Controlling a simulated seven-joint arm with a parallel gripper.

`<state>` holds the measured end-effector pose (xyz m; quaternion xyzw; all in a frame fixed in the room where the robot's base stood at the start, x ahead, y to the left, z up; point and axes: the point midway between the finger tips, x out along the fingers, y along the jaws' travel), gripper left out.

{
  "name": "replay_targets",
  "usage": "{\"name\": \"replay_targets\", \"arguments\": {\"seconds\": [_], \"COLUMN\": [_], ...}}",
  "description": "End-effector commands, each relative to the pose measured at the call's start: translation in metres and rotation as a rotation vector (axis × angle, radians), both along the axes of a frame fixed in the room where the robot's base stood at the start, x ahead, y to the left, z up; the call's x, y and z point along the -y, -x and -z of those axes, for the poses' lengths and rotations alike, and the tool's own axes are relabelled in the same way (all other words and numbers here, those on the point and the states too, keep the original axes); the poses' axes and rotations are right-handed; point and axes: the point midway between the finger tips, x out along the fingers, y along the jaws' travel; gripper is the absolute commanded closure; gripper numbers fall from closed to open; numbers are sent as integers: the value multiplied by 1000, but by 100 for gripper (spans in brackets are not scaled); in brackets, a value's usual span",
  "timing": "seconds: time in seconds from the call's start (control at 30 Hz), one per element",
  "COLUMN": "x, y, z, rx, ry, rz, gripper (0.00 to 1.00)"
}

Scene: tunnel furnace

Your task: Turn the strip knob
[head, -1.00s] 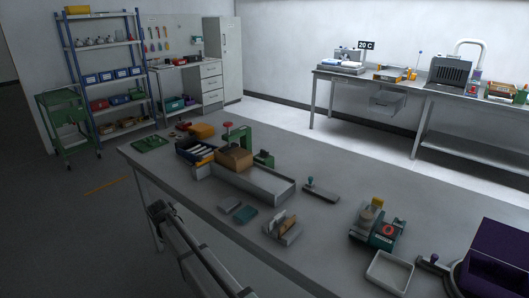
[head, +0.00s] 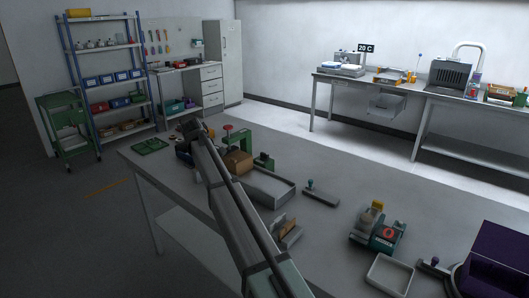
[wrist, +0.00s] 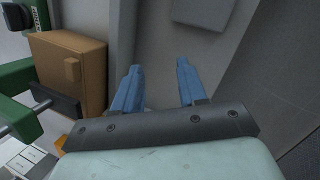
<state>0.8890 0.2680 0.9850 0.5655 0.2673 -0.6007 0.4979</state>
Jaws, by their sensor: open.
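I cannot tell for sure which part is the strip knob. A grey flat strip (head: 320,197) with a small blue-green knob (head: 310,184) lies mid-table, to the right of the grey trough. The brown furnace block (head: 239,162) stands at the trough's far end. In the head view my arm hides part of the trough.
A green clamp frame (wrist: 18,97) with a rod and dark plate lies left of my gripper. On the table are a white tray (head: 389,275), a green device with a red ring (head: 380,233) and a purple box (head: 500,260).

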Motion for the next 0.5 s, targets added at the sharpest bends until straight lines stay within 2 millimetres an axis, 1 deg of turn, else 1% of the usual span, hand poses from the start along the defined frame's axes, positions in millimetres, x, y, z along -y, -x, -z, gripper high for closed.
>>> {"name": "replay_targets", "arguments": {"seconds": [0.03, 0.1, 0.17, 0.2, 0.27, 0.3, 0.4, 0.5], "x": [27, 55, 75, 88, 107, 120, 149, 174], "y": [-14, -31, -51, -66, -91, -107, -141, -165], "z": [-17, -35, -47, -56, -68, -76, -94, -109], "rx": [-18, -42, -56, -62, -67, -70, -75, -78], "ry": [3, -10, -37, -60, -104, -134, -204, -260], "rz": [33, 72, 111, 139, 181, 209, 273, 320], "gripper": [58, 58, 58, 58, 58, 58, 58, 58]}}
